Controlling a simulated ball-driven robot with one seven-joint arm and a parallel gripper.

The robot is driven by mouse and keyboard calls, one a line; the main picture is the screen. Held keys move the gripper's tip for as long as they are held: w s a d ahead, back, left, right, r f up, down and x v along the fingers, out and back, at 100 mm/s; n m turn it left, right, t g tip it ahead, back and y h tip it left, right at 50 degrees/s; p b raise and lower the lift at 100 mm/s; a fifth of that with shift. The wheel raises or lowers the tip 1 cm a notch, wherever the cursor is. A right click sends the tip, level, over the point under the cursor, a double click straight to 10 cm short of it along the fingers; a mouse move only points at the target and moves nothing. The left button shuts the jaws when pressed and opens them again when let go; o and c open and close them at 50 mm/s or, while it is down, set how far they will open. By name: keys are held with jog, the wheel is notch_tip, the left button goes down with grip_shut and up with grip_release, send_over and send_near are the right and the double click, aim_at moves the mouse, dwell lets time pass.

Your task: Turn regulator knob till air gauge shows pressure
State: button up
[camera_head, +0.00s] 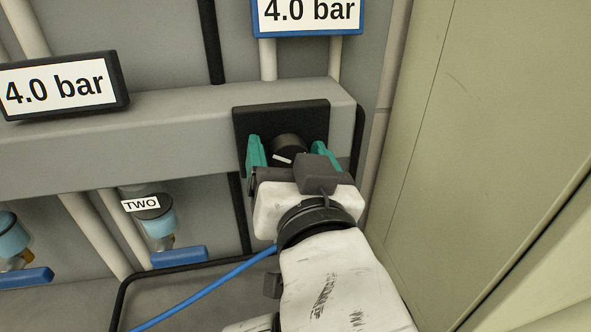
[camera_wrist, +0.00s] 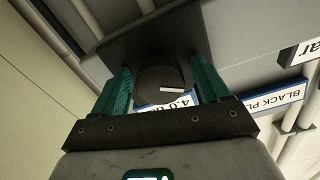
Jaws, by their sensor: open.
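The regulator knob (camera_head: 287,148) is round and black with a white pointer mark, on a black square plate (camera_head: 318,112) at the right end of a grey rail. In the wrist view the knob (camera_wrist: 160,82) sits between my gripper's two green fingers. My gripper (camera_head: 293,153) is open, with one finger on each side of the knob; gaps show between fingers and knob. No round gauge dial shows; signs reading "4.0 bar" stand above, a blue-framed one (camera_head: 308,12) and a black-framed one (camera_head: 60,86).
A cabinet wall (camera_head: 480,110) stands close on the right of my arm. Below the rail are a unit labelled "TWO" (camera_head: 141,204), blue levers (camera_head: 179,256) and pale pipes. A blue hose (camera_head: 205,291) runs by my arm at lower left.

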jog(key=p+v, duration=0.7)
jog(key=v, duration=0.3)
jog(key=shift+s+p, duration=0.2)
jog(key=shift+p, duration=0.1)
dwell(0.5)
